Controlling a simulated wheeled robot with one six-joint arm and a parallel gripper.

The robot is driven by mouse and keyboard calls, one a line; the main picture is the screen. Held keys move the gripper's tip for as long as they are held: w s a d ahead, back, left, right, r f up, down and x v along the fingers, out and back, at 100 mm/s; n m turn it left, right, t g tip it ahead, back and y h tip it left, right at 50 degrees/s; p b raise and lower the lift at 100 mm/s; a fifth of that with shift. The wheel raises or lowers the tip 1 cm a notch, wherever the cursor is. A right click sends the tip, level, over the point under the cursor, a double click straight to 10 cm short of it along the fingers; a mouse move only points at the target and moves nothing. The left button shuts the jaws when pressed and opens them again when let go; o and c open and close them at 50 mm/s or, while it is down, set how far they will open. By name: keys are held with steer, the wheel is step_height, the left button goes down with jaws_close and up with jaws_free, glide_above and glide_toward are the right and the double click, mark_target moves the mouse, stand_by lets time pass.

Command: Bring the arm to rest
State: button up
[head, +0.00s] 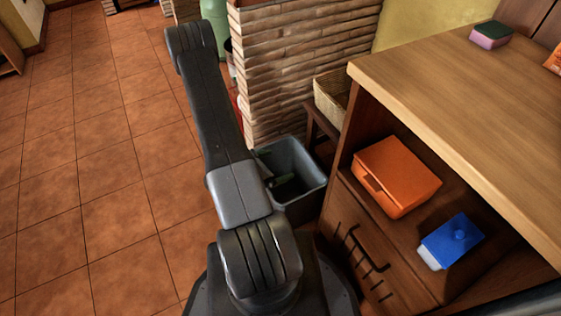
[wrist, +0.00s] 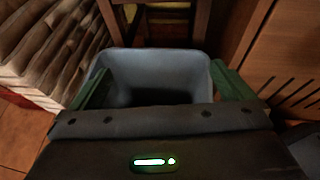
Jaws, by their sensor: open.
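My arm (head: 225,130) rises from its base at the bottom of the head view and leans up and to the left. In the wrist view my gripper (wrist: 163,88) is open, its two green fingers wide apart with nothing between them. A grey bin (wrist: 150,62) stands beyond the fingers, its open top facing me. The bin also shows in the head view (head: 309,198), right of the arm. A small dark green shape shows at the bin's mouth there; I cannot tell whether it is my gripper.
A wooden counter (head: 450,85) stands at the right, with an orange box (head: 398,177) and a blue-and-white item (head: 452,241) on its shelf. A sponge (head: 491,36) lies on top. A brick pillar (head: 290,75) is behind the bin. The tiled floor (head: 90,150) at left is clear.

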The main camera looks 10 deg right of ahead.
steer(key=r+b+x, duration=0.1)
steer(key=b+x, duration=0.1)
steer(key=x, duration=1.1)
steer(key=shift+w+d+r, duration=0.25)
steer(key=shift+d+r, duration=0.05)
steer(key=shift+r, duration=0.1)
steer(key=shift+f, duration=0.1)
